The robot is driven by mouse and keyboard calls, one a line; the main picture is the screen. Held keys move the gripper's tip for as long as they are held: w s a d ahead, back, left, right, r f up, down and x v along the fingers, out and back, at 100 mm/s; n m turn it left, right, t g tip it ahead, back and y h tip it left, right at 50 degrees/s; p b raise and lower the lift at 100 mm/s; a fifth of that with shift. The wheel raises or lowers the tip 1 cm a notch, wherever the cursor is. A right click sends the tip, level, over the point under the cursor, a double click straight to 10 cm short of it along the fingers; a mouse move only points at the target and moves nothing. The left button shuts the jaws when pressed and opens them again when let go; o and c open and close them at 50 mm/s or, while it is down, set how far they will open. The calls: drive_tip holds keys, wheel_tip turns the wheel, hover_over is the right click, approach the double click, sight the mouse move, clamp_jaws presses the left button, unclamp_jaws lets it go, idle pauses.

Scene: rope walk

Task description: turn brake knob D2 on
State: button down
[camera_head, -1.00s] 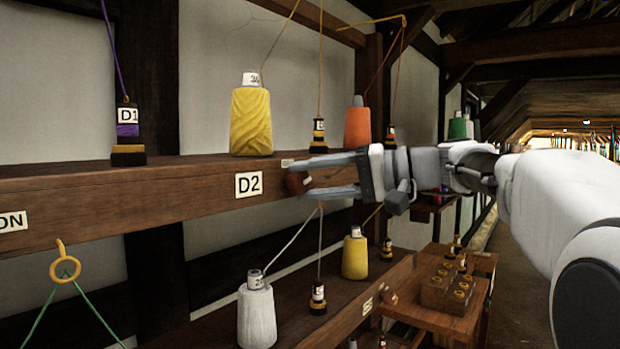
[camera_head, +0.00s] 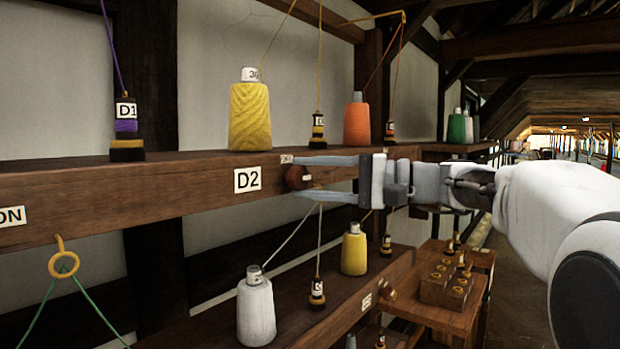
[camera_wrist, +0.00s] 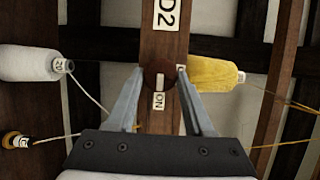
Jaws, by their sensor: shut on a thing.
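The brake knob D2 (camera_head: 294,178) is a small round reddish-brown knob on the front face of the upper wooden beam. It sits just right of the white D2 label (camera_head: 248,180). My gripper (camera_head: 299,177) is shut on it, with one finger above and one below in the head view. In the wrist view the dark red knob (camera_wrist: 160,80) lies between my gripper's fingertips (camera_wrist: 161,72). A white ON tag (camera_wrist: 158,101) is on the beam close to the knob, between my fingers. The knob's pointing direction is hard to make out.
On the beam (camera_head: 190,200) stand a yellow spool (camera_head: 250,118), an orange spool (camera_head: 357,124) and the D1 bobbin (camera_head: 126,130). A lower shelf (camera_head: 330,290) holds white and yellow spools. Threads run near my fingers. The aisle at the right is open.

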drive_tip(key=shift+c, duration=1.5)
unclamp_jaws()
drive_tip(key=b+v, duration=0.1)
drive_tip(key=v, duration=1.6)
drive_tip(key=shift+d, duration=0.3)
drive_tip(key=shift+a, duration=0.1)
